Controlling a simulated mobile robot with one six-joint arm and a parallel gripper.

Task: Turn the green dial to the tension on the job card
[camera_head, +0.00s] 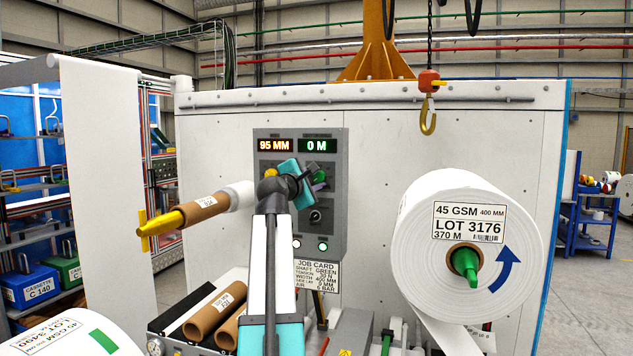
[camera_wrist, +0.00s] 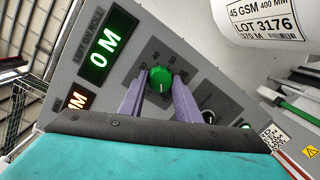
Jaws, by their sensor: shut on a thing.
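The green dial (camera_wrist: 160,78) is on the grey control panel (camera_wrist: 225,90), with a ring of scale numbers too small to read surely. A pale mark on its knob points toward the bottom of the wrist view. My gripper (camera_wrist: 159,88) has its two grey-purple fingers shut on the dial, one on each side. In the head view the dial (camera_head: 320,178) is partly hidden by my teal gripper (camera_head: 305,180). The job card (camera_head: 318,275) is below the panel; it names the green shaft, and its tension line seems to read 30 N, in small print.
The panel displays read 95 MM (camera_head: 275,146) and 0 M (camera_head: 317,146). A black knob (camera_head: 315,215) sits below the dial. A large paper roll (camera_head: 420,230) on a green shaft is at right, and a hoist hook (camera_head: 428,115) hangs above it. A yellow shaft (camera_head: 165,222) juts out left.

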